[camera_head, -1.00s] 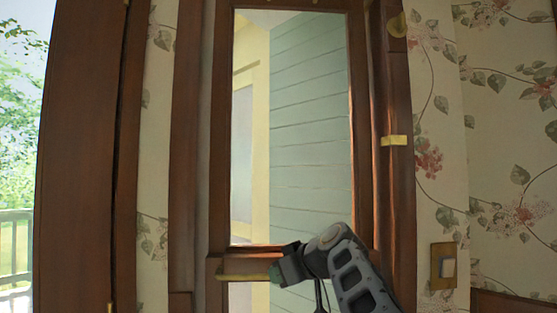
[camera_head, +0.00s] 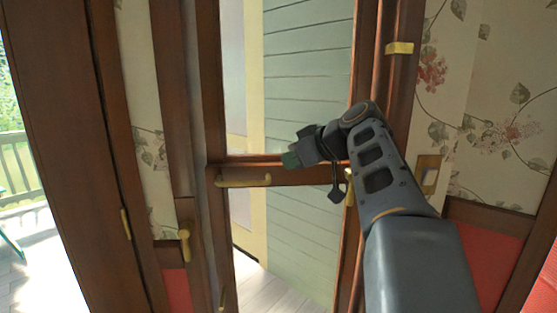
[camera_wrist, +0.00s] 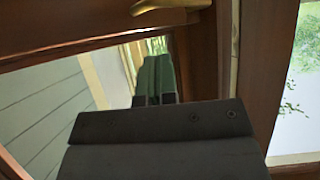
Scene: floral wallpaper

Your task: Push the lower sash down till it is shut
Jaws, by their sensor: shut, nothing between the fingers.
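The sash (camera_head: 300,178) shows as a brown wooden rail across the tall wooden frame, with a brass pull (camera_head: 243,181) on its left part. Pale boards show below the rail; I cannot tell whether glass covers that part. My gripper (camera_head: 288,160) is shut and empty, with greenish fingertips at the rail's upper edge, right of and above the pull. Contact with the rail is unclear. In the wrist view the fingers (camera_wrist: 155,78) point toward the glass area, and the brass pull (camera_wrist: 165,12) shows at the top edge.
The right jamb (camera_head: 385,110) carries a brass piece (camera_head: 399,48). A brass knob (camera_head: 185,240) is on the left. Floral wallpaper and a brass switch plate (camera_head: 428,172) are at the right. Bright daylight and a railing (camera_head: 20,170) show at far left.

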